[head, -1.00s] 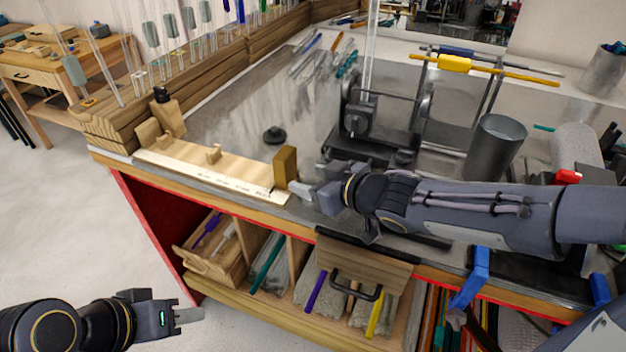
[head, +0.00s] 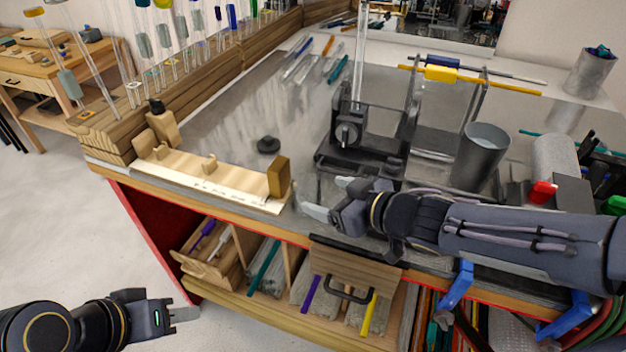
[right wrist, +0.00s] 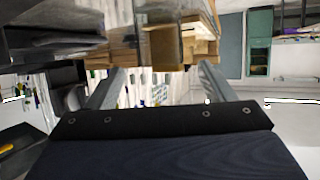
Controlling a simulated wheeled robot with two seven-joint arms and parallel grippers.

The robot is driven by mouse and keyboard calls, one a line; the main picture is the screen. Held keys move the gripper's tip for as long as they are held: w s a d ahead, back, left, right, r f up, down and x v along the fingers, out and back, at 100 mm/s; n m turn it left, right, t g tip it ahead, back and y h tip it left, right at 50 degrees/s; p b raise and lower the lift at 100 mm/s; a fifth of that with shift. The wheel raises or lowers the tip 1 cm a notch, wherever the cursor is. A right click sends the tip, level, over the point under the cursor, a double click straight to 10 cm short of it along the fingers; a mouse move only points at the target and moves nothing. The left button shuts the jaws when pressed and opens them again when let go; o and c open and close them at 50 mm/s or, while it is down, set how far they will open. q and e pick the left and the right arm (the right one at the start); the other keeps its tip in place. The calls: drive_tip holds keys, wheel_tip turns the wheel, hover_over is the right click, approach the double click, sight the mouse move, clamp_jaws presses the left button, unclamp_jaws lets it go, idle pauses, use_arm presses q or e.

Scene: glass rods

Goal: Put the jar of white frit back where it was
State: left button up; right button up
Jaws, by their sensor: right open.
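I cannot make out a jar of white frit in either view. My right gripper (head: 328,198) is open and empty, low over the front of the bench, to the right of a wooden jig (head: 225,187) with an upright end block (head: 278,178). In the right wrist view the two fingers of my right gripper (right wrist: 158,85) are spread apart, with wooden parts ahead of them. My left gripper (head: 184,313) hangs at the lower left, away from the bench. Its jaw state is unclear.
A small dark round piece (head: 268,145) lies behind the jig. Open compartments with rods (head: 268,265) sit under the bench front.

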drive_tip(key=p+v, duration=0.2)
drive_tip(key=v, duration=0.3)
use_arm(q)
wheel_tip(320, 180, up, 3)
drive_tip(key=shift+f, duration=0.1)
drive_tip(key=shift+s, duration=0.1)
use_arm(e)
drive_tip(key=shift+a+f, duration=0.1)
